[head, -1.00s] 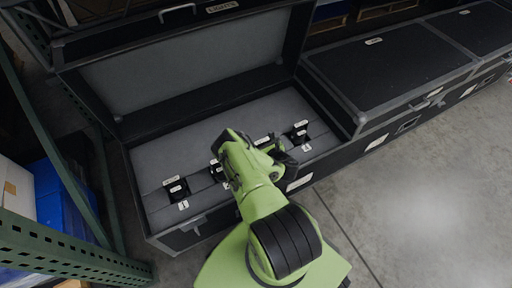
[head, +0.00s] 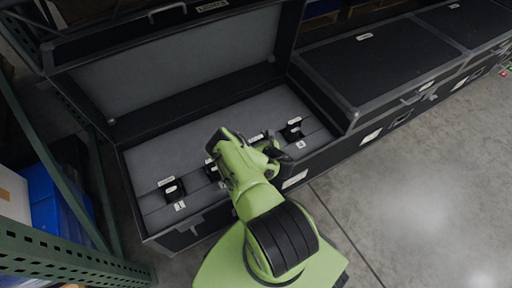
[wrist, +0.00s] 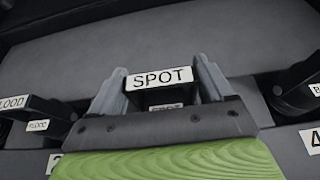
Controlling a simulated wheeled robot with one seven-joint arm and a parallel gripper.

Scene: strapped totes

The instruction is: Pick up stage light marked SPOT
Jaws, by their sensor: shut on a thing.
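The stage light marked SPOT (wrist: 160,80) is a dark piece with a white label, in the middle of the wrist view. My gripper (wrist: 160,88) has one grey finger on each side of it and is shut on it. A second SPOT label shows partly below, cut off by my gripper's body. I cannot tell whether the light is clear of the grey foam. In the head view my green arm hides the gripper's fingers and most of this light. A light marked FLOOD (wrist: 42,108) sits to the left, and another light (wrist: 298,88) sits to the right, its label cut off.
The lights are in an open black case with grey foam (head: 200,133), its lid (head: 185,62) raised behind. Another light (head: 173,190) sits at the left end and one (head: 292,131) at the right. A closed black case (head: 375,68) adjoins on the right.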

